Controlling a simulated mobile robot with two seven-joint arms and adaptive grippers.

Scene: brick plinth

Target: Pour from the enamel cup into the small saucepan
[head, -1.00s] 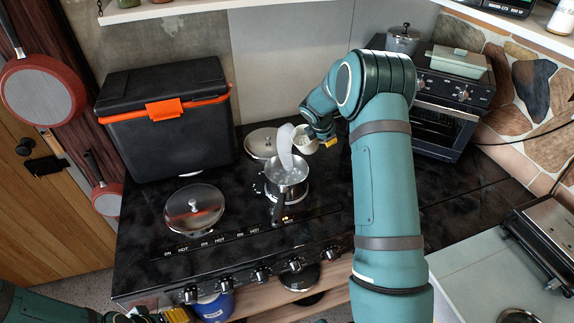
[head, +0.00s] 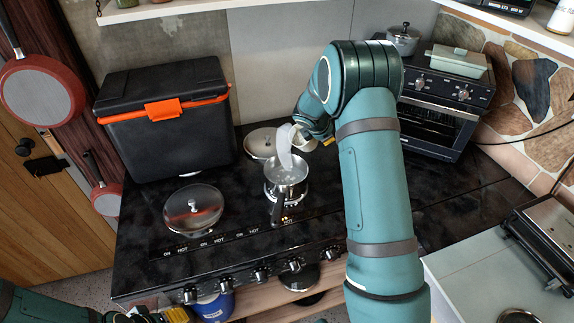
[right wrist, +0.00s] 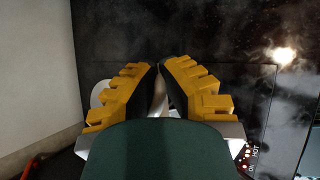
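The small saucepan (head: 287,172) stands on the stove, its dark handle pointing to the front. The pale enamel cup (head: 305,141) is tilted above and to the right of it, partly hidden by my right gripper. My left gripper (head: 176,315) is at the bottom edge, mostly cut off.
A glass lid (head: 193,210) lies on the stove's front left, and another round lid (head: 262,142) lies behind the saucepan. A black cooler (head: 165,135) stands at the back left, a toaster oven (head: 440,105) at the right. The black top between saucepan and glass lid is clear.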

